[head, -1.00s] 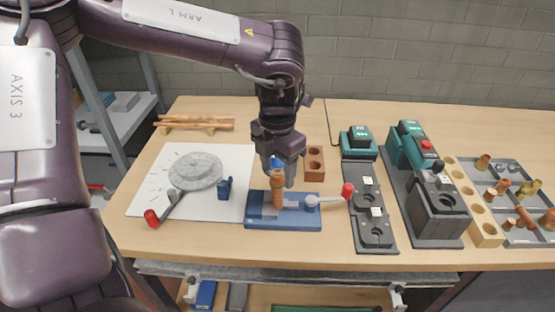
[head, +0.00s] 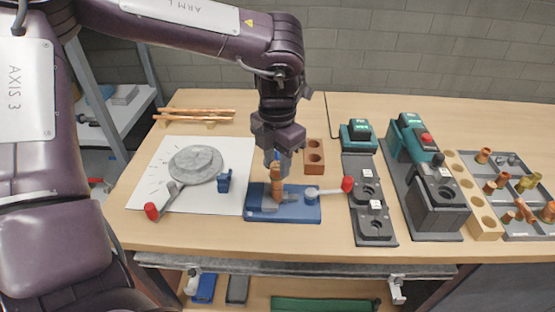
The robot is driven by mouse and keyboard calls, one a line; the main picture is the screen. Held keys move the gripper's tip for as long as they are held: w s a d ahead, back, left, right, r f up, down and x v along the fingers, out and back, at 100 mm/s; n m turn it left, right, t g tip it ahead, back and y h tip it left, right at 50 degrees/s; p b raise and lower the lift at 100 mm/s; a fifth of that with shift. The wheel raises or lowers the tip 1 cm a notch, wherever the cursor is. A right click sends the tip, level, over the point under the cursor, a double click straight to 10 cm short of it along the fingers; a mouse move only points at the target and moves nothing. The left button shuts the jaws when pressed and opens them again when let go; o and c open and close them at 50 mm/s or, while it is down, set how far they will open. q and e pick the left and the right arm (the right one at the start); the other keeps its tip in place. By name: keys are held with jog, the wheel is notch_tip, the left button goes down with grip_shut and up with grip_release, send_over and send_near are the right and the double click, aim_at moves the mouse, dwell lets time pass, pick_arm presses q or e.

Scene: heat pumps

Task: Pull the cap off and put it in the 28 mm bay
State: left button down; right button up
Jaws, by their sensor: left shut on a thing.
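The cap (head: 277,156) is a small blue piece on top of an upright copper pipe part (head: 277,188). That part stands in a blue clamp fixture (head: 255,207) with a red-knobbed lever. My left gripper (head: 278,165) points down from above and is shut on the cap, fingers hiding most of it. I cannot tell whether the cap is still seated on the copper. At the right edge, a grey compartment tray (head: 512,238) holds copper and brass fittings; its size marks are too small to read, so I cannot tell the 28 mm bay. My right gripper is not in view.
A brown two-hole block (head: 314,168) stands close behind and right of the gripper. A red-knobbed lever (head: 348,184) sticks out right of the fixture. Grey tool stations (head: 435,225) and a wooden holed strip (head: 487,232) lie between fixture and tray. A small blue tool (head: 224,181) stands left.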

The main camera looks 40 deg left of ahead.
aim_at(278, 165)
pick_arm(q)
jog(key=shift+w+r, duration=0.15)
jog(key=shift+r, duration=0.15)
dwell(0.4)
jog(key=shift+s+r, duration=0.2)
jog(key=shift+s, duration=0.05)
jog(key=shift+p, duration=0.3)
jog(key=shift+w, duration=0.15)
jog(key=shift+r, duration=0.1)
jog(key=shift+r, duration=0.15)
dwell(0.4)
jog(key=shift+r+p, duration=1.75)
jog(key=shift+r, duration=0.4)
